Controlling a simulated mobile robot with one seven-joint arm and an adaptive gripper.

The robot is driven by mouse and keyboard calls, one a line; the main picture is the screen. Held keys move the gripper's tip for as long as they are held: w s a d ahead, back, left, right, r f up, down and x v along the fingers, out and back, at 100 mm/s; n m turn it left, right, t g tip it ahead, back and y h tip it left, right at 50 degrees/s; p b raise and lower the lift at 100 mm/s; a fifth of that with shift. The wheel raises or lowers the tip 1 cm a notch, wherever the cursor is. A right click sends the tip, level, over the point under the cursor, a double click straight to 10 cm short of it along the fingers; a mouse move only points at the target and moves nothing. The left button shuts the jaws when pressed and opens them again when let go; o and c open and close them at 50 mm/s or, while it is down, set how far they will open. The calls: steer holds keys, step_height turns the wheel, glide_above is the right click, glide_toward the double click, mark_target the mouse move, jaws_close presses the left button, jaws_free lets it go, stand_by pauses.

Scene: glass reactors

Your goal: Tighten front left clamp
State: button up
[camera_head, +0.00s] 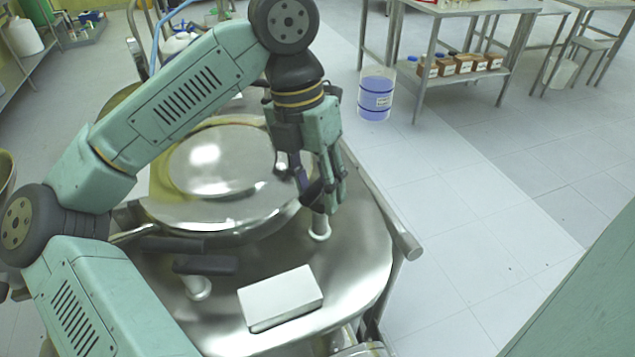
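The round, shiny reactor lid (205,165) sits on a steel vessel top, partly hidden by my arm. One clamp post with a pale round foot (320,230) stands at the lid's right edge. Another clamp with dark handles (205,265) and a pale foot (198,288) is at the near edge. I cannot tell which one is the front left clamp. My gripper (318,200) points down right above the right-hand post, and its fingers hide the top of that post. I cannot tell whether the fingers touch it or how far they are closed.
A white box (281,297) lies on the near part of the steel top (362,250). A bucket of blue liquid (376,95) stands on the floor behind. A steel table (465,75) with brown bottles is at the back. The tiled floor at right is clear.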

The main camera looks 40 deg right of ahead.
jaws_close()
stand_by(0.5)
